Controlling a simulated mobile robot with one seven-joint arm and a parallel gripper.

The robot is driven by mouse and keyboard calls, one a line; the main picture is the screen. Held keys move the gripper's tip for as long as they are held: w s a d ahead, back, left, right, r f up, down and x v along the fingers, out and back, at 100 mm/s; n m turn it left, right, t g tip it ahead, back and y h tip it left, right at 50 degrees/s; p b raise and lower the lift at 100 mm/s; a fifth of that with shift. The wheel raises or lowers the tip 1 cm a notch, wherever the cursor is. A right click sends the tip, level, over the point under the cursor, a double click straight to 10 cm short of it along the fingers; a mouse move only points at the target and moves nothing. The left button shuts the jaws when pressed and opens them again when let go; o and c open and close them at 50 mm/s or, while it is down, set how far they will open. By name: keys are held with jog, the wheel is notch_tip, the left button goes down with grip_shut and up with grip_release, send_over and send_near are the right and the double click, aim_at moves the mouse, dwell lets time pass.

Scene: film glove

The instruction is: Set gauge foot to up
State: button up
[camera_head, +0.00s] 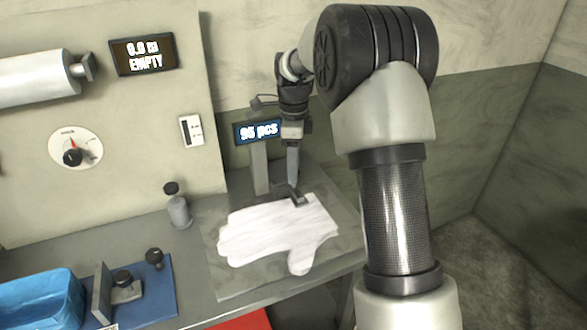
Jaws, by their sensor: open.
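A small dark piece (299,199), which looks like the gauge foot, is at the upper edge of a white glove (270,236) lying flat. I cannot tell whether it presses on the glove or sits just above it. A grey gauge post (260,168) with a small blue display (257,131), seeming to read "95 pcs", stands behind the glove. My gripper (292,182) points down in front of the post, close above the dark piece. It is open, with its fingers overlapping in this view, and any contact is hidden.
A grey bottle (179,211) stands left of the glove. A blue bin (40,300) and a blue mat (160,290) with black-knobbed fixtures are at lower left. Floor lies open at right.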

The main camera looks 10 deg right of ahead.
jog(key=shift+f, duration=0.3)
grip_shut()
notch_tip(320, 180, up, 9)
jog(key=p, duration=0.6)
jog(key=shift+f, duration=0.2)
grip_release()
